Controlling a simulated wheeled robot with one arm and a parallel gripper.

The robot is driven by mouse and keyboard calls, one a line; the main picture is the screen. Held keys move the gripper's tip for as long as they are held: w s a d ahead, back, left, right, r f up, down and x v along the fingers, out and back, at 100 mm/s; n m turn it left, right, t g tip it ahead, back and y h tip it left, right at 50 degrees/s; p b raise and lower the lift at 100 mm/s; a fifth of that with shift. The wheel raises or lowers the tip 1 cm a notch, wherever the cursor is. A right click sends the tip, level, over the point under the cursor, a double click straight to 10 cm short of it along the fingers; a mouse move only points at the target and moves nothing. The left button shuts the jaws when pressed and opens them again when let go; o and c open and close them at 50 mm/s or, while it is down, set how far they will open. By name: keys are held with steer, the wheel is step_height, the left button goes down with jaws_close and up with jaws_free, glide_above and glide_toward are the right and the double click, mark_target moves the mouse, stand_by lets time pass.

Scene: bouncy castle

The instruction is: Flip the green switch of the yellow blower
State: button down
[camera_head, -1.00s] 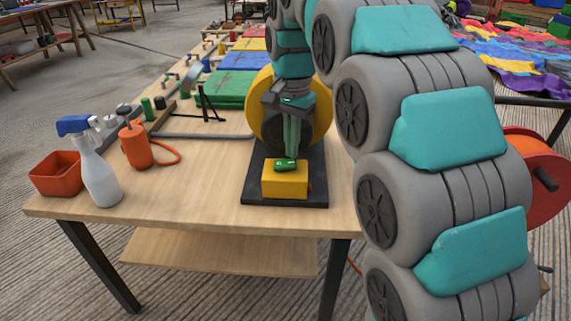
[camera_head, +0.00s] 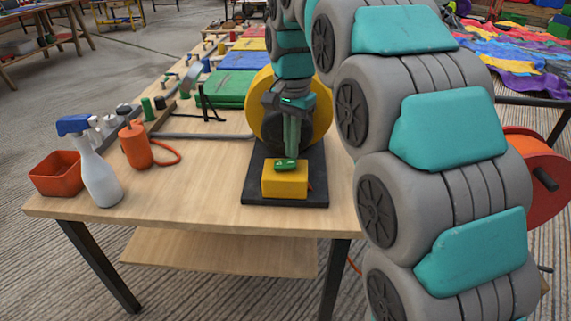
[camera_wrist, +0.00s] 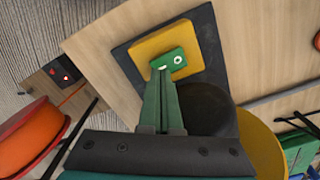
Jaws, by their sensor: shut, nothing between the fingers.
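The yellow blower (camera_head: 323,112) stands on a black base plate at the near end of the wooden table, its round housing partly hidden behind my arm. A yellow box (camera_head: 285,185) sits at the front of the plate, with the green switch (camera_head: 285,166) on top. The switch also shows in the wrist view (camera_wrist: 174,60), with a white mark and a white dot on its face. My gripper (camera_wrist: 160,74) is shut and empty, pointing down. Its fingertips are right at the edge of the switch; I cannot tell whether they touch it.
At the left of the table stand a spray bottle (camera_head: 98,175), an orange tray (camera_head: 57,174) and an orange canister (camera_head: 134,146) with a hose. A grey tube (camera_head: 205,136) lies behind. An orange reel (camera_head: 530,175) is at the right. The table front between bottle and blower is clear.

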mark_target(292, 162)
steer(key=shift+f+b, duration=0.35)
steer(key=shift+f, duration=0.6)
stand_by(0.5)
steer(key=shift+r, duration=0.1)
steer(key=shift+r+p, duration=1.95)
steer(key=shift+r, duration=1.5)
steer(key=s+d+f+n, duration=0.2)
steer(key=s+d+f, duration=0.3)
steer(key=s, duration=0.6)
steer(key=s+d+f+n+g, duration=0.1)
steer(key=s+d+f, duration=0.4)
steer(key=s, duration=0.6)
steer(key=s+d+f+n, duration=0.3)
steer(key=s+d+f, duration=0.2)
steer(key=s, duration=0.6)
steer(key=shift+f+g, duration=0.4)
steer(key=shift+f, duration=0.2)
